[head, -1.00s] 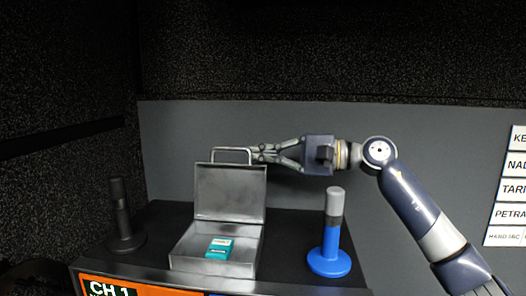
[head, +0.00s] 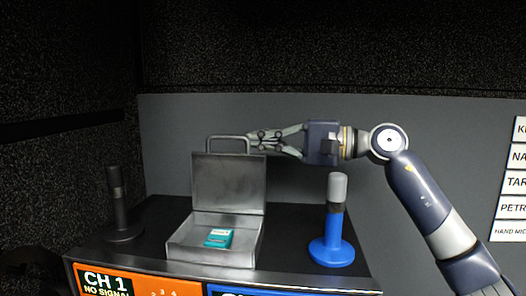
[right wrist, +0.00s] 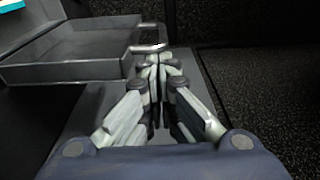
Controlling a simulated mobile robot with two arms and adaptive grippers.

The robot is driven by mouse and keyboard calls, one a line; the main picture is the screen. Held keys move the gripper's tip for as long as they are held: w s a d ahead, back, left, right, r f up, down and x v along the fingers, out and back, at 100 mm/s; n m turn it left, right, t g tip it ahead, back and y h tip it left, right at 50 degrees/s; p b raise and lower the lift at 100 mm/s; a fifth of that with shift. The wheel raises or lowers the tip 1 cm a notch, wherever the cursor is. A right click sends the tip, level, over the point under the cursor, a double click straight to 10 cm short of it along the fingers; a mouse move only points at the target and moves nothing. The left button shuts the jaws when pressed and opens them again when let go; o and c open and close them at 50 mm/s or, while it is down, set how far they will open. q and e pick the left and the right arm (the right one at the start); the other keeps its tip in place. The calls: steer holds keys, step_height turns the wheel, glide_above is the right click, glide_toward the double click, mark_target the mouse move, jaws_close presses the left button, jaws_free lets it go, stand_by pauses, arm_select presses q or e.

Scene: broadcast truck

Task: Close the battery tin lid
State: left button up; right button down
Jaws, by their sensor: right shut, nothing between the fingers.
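The battery tin (head: 213,254) is a grey metal box on the dark console top. Its lid (head: 228,183) stands open and upright at the back, with a wire handle (head: 229,139) on its top edge. A teal battery pack (head: 219,238) lies inside. My right gripper (head: 252,142) is shut and empty, fingertips beside the handle's right end at the top of the lid. In the right wrist view the shut fingertips (right wrist: 157,62) are close to the handle (right wrist: 148,37) and lid (right wrist: 85,52); I cannot tell whether they touch. My left gripper is not in view.
A blue-based microphone (head: 332,248) stands on the console right of the tin, below my right arm. A black microphone (head: 122,233) stands to the left. A grey wall panel (head: 400,105) rises behind. An orange CH 1 panel (head: 135,283) is on the console front.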

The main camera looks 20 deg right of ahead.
steer(key=s+n+b, duration=0.1)
steer(key=s+a+n+b, duration=0.1)
steer(key=shift+s+b, duration=0.25)
steer(key=shift+b, duration=0.15)
steer(key=shift+s+a+r+n+y+b, duration=0.15)
steer(key=shift+s+a+n+b, duration=0.05)
steer(key=shift+s+n+b, duration=0.3)
steer(key=shift+s+a+r+n+y+b, duration=0.15)
steer(key=shift+s+a+n+b, duration=0.05)
steer(key=shift+s+n+b, duration=0.2)
steer(key=shift+s+r, duration=0.1)
